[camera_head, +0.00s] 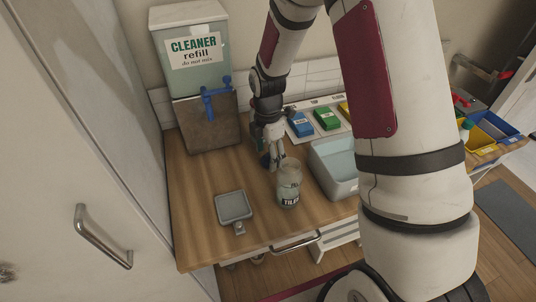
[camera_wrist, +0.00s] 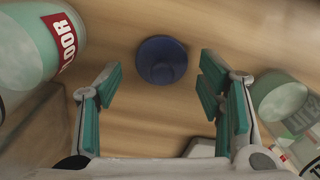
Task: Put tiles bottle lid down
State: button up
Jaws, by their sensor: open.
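The tiles bottle (camera_head: 289,182), a clear jar labelled TILES, stands upright on the wooden counter in the head view. In the wrist view, a pale green, see-through bottle (camera_wrist: 280,97) at the right edge is probably the same one. A dark blue round lid (camera_wrist: 161,60) shows against the wood, beyond and between my fingertips; I cannot tell its exact distance. My gripper (camera_head: 272,160) is low over the counter, just behind and left of the tiles bottle. In the wrist view my gripper (camera_wrist: 165,88) is open, its teal pads wide apart with nothing between them.
A bottle labelled FLOOR (camera_wrist: 35,40) stands close at the left in the wrist view. A square grey tray (camera_head: 233,206) lies at the front left. A pale basin (camera_head: 336,168) is right of the tiles bottle. A CLEANER refill tank (camera_head: 191,75) stands behind left.

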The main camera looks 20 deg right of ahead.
aim_at(268, 154)
notch_tip(268, 154, up, 12)
jog(key=s+r+m+t, duration=0.2)
jog(key=s+r+m, duration=0.85)
jog(key=r, duration=0.25)
jog(key=s+r+m+t, duration=0.2)
jog(key=s+r+m, duration=0.1)
jog(key=s+m, duration=0.7)
jog(key=s, duration=0.4)
jog(key=shift+s+d+r+t, duration=0.35)
jog(key=shift+t, duration=0.05)
